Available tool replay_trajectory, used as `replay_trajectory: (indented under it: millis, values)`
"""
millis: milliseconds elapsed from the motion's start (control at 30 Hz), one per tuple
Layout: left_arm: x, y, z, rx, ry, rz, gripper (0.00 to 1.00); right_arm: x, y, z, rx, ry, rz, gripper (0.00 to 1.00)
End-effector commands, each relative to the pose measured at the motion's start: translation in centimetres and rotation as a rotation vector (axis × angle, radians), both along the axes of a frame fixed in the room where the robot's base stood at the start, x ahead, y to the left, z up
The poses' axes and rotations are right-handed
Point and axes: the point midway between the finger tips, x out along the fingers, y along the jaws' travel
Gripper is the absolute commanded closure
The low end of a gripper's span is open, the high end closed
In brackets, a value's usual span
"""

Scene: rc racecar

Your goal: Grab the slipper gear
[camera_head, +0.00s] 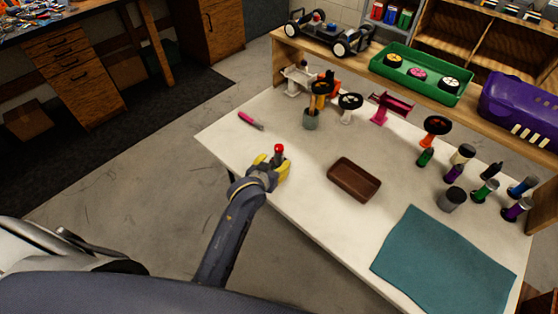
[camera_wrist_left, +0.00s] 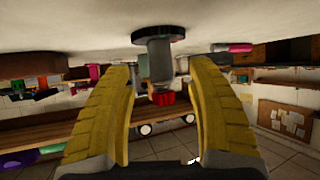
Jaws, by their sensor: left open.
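My left gripper (camera_head: 272,165) is open at the left part of the white table, its yellow fingers around a small upright part with a red top (camera_head: 278,149). In the left wrist view, which is upside down, this part shows a black disc base on the table, a grey cylinder (camera_wrist_left: 159,62) and a red knob. It stands between the two fingers, with gaps on both sides. I cannot tell whether it is the slipper gear. Round parts, yellow (camera_head: 393,61), pink (camera_head: 418,74) and white (camera_head: 450,85), lie in the green tray (camera_head: 402,89). My right gripper is not in view.
A pink-handled tool (camera_head: 250,120) lies left of several stands and a tool cup (camera_head: 310,122). A brown tray (camera_head: 355,191) and teal mat (camera_head: 440,265) lie to the right. Bottles stand at far right. The shelf holds a car chassis (camera_head: 328,35) and purple shell (camera_head: 520,100).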

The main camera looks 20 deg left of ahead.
Motion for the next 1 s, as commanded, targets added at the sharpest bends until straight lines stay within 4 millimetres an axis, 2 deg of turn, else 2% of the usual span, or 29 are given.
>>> replay_trajectory:
  millis: [167,600,967,1000]
  values:
    - [0.6,0.0,-0.2,0.001,0.000,0.000,0.43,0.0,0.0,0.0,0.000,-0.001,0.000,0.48]
    - [4.6,-0.2,-2.3,0.000,0.000,0.000,0.43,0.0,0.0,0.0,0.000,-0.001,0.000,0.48]
    - [5.0,-0.2,-2.5,0.000,0.000,0.000,0.42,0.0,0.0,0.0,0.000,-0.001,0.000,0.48]
    - [5.0,-0.2,-2.5,0.000,0.000,0.000,0.47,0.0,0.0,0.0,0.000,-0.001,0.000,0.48]
